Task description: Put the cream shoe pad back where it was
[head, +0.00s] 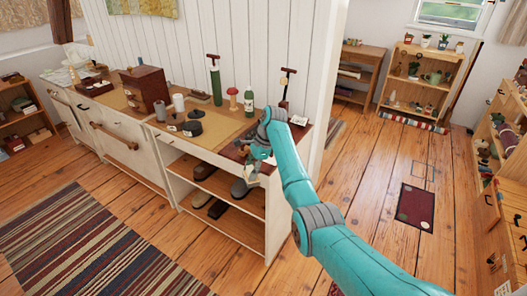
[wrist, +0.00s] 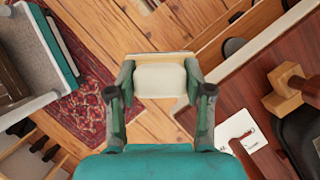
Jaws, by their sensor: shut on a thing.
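My gripper (wrist: 160,82) is shut on the cream shoe pad (wrist: 160,77), a pale rounded block with a tan far edge. The pad sits between both fingers in the wrist view, with wooden floor below it. In the head view my gripper (head: 256,166) is by the front right end of the long white cabinet (head: 281,215). The pad is too small to make out clearly there. In the wrist view the pad is just left of the dark wood top's edge (wrist: 222,98).
Bottles, a mushroom-like item (head: 233,98) and dark tins (head: 193,128) stand on the cabinet top. Shoes (head: 218,208) lie on its open shelves. A white card (wrist: 247,134) and a wooden-handled item (wrist: 287,88) lie on the dark top.

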